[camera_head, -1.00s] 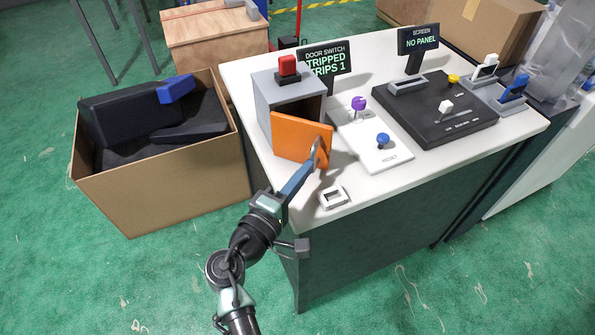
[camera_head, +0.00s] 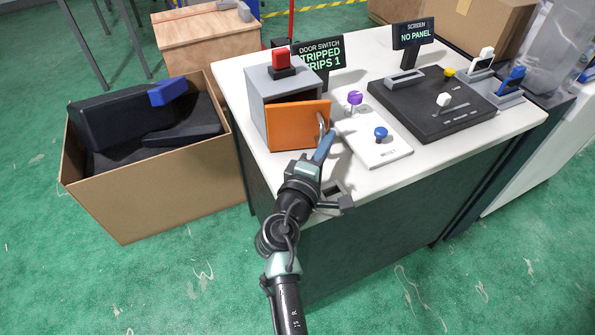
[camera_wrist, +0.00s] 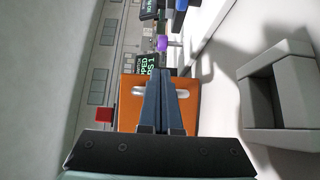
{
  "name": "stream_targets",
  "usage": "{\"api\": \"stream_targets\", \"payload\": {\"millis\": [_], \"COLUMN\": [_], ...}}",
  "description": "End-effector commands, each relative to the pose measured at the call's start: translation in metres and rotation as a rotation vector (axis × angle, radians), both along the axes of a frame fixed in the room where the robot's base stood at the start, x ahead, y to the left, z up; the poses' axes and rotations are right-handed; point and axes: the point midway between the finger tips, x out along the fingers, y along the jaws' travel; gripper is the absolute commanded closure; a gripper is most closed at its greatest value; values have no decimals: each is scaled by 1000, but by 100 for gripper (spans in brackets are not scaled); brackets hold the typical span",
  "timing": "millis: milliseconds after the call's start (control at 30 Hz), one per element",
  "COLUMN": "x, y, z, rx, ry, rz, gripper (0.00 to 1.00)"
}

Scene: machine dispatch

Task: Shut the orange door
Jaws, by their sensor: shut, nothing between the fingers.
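The orange door (camera_head: 296,126) hangs on the front of a small grey cabinet (camera_head: 272,92) on the white table. It stands partly open, with a dark gap showing above its top edge. A pale handle (camera_head: 321,124) is on the door's right side. My gripper (camera_head: 327,142) is shut and empty, its blue fingers at the handle end of the door. In the wrist view the shut fingers (camera_wrist: 165,90) point at the orange door (camera_wrist: 130,112), across its silver handle (camera_wrist: 183,93). I cannot tell whether they touch it.
A red button (camera_head: 282,60) sits on the cabinet. A sign (camera_head: 320,58) behind reads DOOR SWITCH, TRIPPED, TRIPS 1. To the right are a white panel (camera_head: 372,152) with purple and blue knobs and a black console (camera_head: 430,118). A square grey-white holder lies near my wrist.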

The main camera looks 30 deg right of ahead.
Motion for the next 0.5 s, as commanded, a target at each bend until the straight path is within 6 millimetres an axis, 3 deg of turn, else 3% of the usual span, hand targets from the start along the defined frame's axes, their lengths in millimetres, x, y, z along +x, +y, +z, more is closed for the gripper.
{"api": "stream_targets", "payload": {"millis": [500], "x": [10], "y": [-9], "z": [0], "rx": [-1], "ry": [1], "rz": [2], "gripper": [100]}}
